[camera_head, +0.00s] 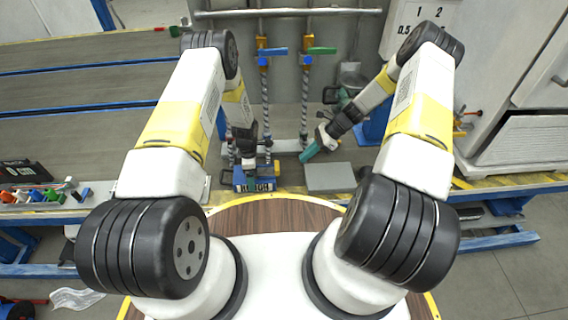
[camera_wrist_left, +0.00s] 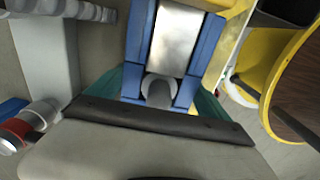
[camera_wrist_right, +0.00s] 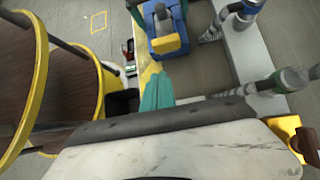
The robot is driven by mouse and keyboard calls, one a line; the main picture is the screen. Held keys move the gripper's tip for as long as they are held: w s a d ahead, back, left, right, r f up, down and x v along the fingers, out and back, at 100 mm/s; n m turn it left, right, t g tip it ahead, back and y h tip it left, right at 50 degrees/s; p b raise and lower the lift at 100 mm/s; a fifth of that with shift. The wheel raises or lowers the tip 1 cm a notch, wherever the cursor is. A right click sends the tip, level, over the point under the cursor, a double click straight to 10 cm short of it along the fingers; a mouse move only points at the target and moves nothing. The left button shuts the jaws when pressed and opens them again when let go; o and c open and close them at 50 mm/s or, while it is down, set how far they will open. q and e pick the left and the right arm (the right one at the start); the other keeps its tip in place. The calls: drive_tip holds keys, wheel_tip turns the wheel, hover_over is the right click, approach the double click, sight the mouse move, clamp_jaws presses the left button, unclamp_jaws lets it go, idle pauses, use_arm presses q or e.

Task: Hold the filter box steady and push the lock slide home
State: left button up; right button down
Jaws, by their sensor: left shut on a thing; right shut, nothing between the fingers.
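The filter box (camera_head: 253,184), blue with a lettered front, sits on the bench ahead of me. My left gripper (camera_head: 246,158) comes down on it from above. In the left wrist view its teal fingers (camera_wrist_left: 160,98) are shut on the blue box frame (camera_wrist_left: 138,38), one on each side. A bright metal plate (camera_wrist_left: 178,38) and a grey round knob lie between the blue rails. My right gripper (camera_head: 308,154) is shut and empty, to the right of the box and apart from it. In the right wrist view its teal fingertips (camera_wrist_right: 157,92) point toward a blue body with a yellow block (camera_wrist_right: 165,44). I cannot tell how far the lock slide is in.
A grey flat plate (camera_head: 330,177) lies right of the box. Braided hoses with a blue-handled valve (camera_head: 272,51) and a green-handled valve (camera_head: 321,50) stand behind. A round wooden top (camera_head: 270,215) is nearer me. Small coloured parts lie at left.

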drive_tip(key=a+f+t+y, duration=0.1)
drive_tip(key=a+f, duration=0.3)
drive_tip(key=a, duration=0.4)
drive_tip(key=shift+w+f, duration=0.35)
drive_tip(key=shift+w, duration=0.1)
use_arm(q)
drive_tip(key=shift+d, duration=0.1)
use_arm(e)
drive_tip(key=shift+a, duration=0.15)
